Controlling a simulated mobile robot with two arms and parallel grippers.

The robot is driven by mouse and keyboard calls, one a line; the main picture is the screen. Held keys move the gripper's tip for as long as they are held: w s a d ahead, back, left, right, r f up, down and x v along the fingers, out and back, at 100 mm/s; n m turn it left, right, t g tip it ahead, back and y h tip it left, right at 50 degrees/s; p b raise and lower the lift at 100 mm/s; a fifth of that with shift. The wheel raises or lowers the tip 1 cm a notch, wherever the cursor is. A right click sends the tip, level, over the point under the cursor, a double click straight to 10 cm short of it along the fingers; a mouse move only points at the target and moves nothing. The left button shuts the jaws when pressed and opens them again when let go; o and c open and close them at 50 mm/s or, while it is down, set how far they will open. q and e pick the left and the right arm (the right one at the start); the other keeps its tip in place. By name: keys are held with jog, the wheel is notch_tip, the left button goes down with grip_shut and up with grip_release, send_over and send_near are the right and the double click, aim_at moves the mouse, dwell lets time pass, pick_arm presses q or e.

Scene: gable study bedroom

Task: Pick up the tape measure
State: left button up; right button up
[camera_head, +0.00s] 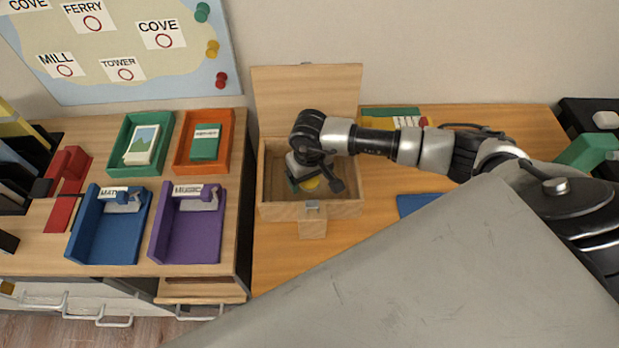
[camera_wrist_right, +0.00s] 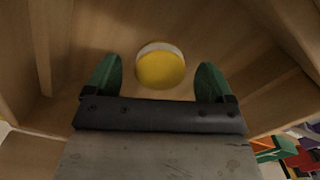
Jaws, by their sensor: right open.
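The tape measure is a round yellow disc with a pale rim, lying on the floor of the open wooden box, and it shows in the right wrist view (camera_wrist_right: 161,68). My right gripper (camera_head: 301,184) reaches down into the wooden box (camera_head: 282,211). In the wrist view its green fingers (camera_wrist_right: 157,82) are apart, one to each side of the tape measure, with nothing between them touching it. My left gripper is not in view.
The box walls stand close around my right gripper, with the raised lid (camera_head: 305,92) behind. At left are a blue tray (camera_head: 98,240), a purple tray (camera_head: 187,240), a green tray (camera_head: 122,165) and an orange tray (camera_head: 222,165). A large grey surface fills the lower right.

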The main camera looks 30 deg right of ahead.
jog(key=c, duration=1)
jog(key=shift+c, duration=0.2)
